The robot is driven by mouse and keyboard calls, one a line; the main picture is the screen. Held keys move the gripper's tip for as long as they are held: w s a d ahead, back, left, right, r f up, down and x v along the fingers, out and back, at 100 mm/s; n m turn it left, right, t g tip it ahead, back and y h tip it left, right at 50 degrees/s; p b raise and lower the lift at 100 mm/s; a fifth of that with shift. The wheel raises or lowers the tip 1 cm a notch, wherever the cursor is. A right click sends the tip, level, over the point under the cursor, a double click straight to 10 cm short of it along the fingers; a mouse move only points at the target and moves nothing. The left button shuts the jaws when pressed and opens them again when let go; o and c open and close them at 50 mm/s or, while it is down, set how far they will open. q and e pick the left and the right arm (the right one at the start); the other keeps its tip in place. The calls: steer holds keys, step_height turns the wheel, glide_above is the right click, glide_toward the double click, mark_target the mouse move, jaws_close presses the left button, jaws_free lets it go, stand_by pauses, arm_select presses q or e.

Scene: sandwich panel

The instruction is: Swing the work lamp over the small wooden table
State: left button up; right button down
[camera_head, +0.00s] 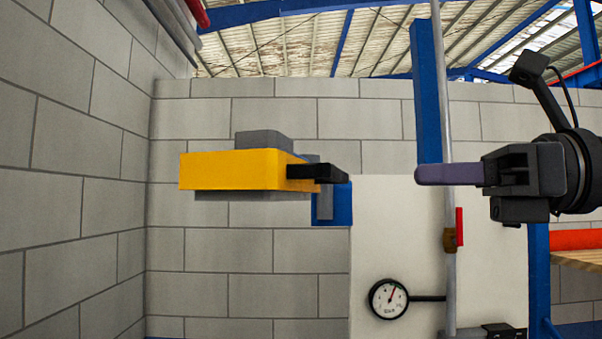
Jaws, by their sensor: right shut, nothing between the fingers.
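A yellow box-shaped body (230,171) with a black grip-like piece (318,171) at its right end hangs before the block wall, left of centre. It looks like the work lamp, though I cannot be sure. A blue bracket (343,204) shows just behind its right end. My right gripper (420,175) comes in from the right, with its purple-grey fingers shut and empty. In the picture its tips are to the right of the black piece, with a clear gap. A wooden surface (578,259) is cut off at the right edge; it may be the small wooden table. My left gripper is out of view.
A white panel (400,245) stands below and behind the gripper. A vertical grey pipe (449,285) with a red-handled valve (459,227) and a round gauge (388,299) are in front of it. A blue post (427,95) rises behind. The space left of the yellow body is clear.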

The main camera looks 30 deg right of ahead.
mark_target(279, 178)
steer(key=p+x, duration=0.3)
steer(key=x, duration=0.9)
steer(key=shift+w+a, duration=0.15)
steer(key=shift+a, duration=0.1)
